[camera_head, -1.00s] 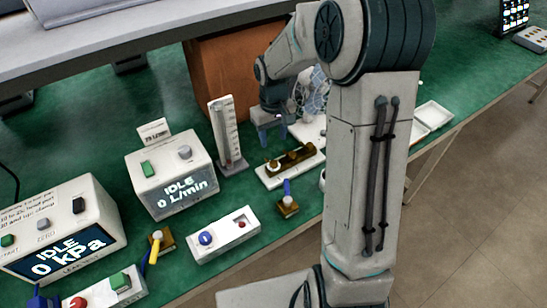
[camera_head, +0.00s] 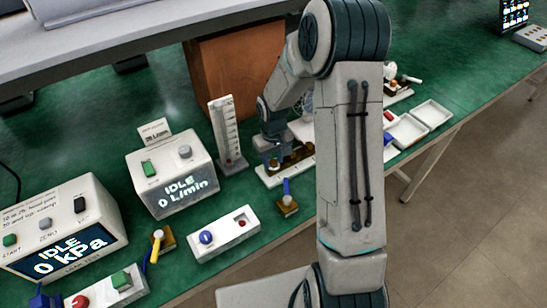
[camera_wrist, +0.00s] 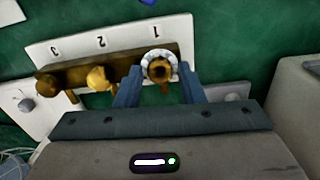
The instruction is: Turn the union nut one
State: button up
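The union nut at number 1 (camera_wrist: 160,68) is a pale, ridged ring around a brass centre, at the right end of a brass manifold (camera_wrist: 128,68) in the wrist view. My gripper (camera_wrist: 161,70) has its two blue-grey fingers apart, one on each side of this nut. I see no clear contact between fingers and nut. Brass fittings stand at number 2 (camera_wrist: 99,78) and number 3 (camera_wrist: 47,85), to the left. In the head view my gripper (camera_head: 273,160) is down at the manifold (camera_head: 298,158), partly covering it.
The white base plate (camera_wrist: 75,45) carries the printed numbers. A grey gauge stand (camera_head: 226,135) and an idle flow meter box (camera_head: 172,180) stand left of my gripper. A small brass valve with a blue lever (camera_head: 288,205) is in front. White trays (camera_head: 408,130) lie right of my arm.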

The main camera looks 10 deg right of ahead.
grip_shut()
jog(key=shift+b, duration=0.35)
jog(key=shift+f+m+b, duration=0.1)
jog(key=shift+m+b, duration=0.65)
jog(key=shift+m, duration=0.45)
jog(key=m+b, duration=0.1)
jog(key=m, duration=0.1)
jog(key=shift+m+b, duration=0.3)
jog(key=shift+b, duration=0.05)
jog(key=m+b, duration=0.1)
jog(key=m, duration=0.4)
jog(key=shift+m+b, duration=0.3)
jog(key=shift+b, duration=0.05)
jog(key=shift+r, duration=0.2)
jog(key=shift+o, duration=1.9)
grip_release()
